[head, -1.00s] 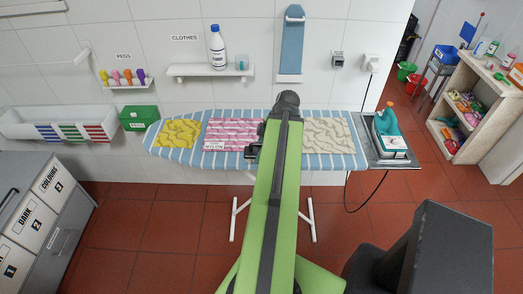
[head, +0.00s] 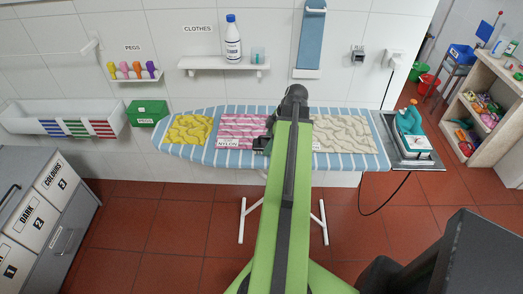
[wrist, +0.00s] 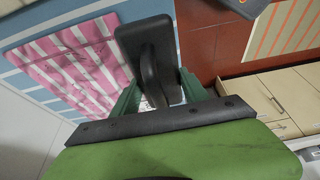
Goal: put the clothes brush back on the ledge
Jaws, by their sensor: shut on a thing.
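In the wrist view, my gripper (wrist: 158,92) is shut on the handle of a dark, flat-headed clothes brush (wrist: 143,38). The brush is over the ironing board, beside the pink striped cloth (wrist: 75,62). In the head view, my arm hides most of the gripper (head: 264,141), and little of the brush can be made out there. The ledge (head: 210,65) is a white wall shelf below the CLOTHES label, up and to the left of my gripper. A white bottle (head: 233,42) and a small teal cup (head: 258,55) stand on its right part; its left part is bare.
The striped ironing board (head: 200,156) carries yellow, pink and beige cloths. An iron (head: 410,125) rests at its right end. A peg shelf (head: 135,77), a green box (head: 148,113) and a white trough (head: 25,122) are on the left. A blue board (head: 312,38) hangs right of the ledge.

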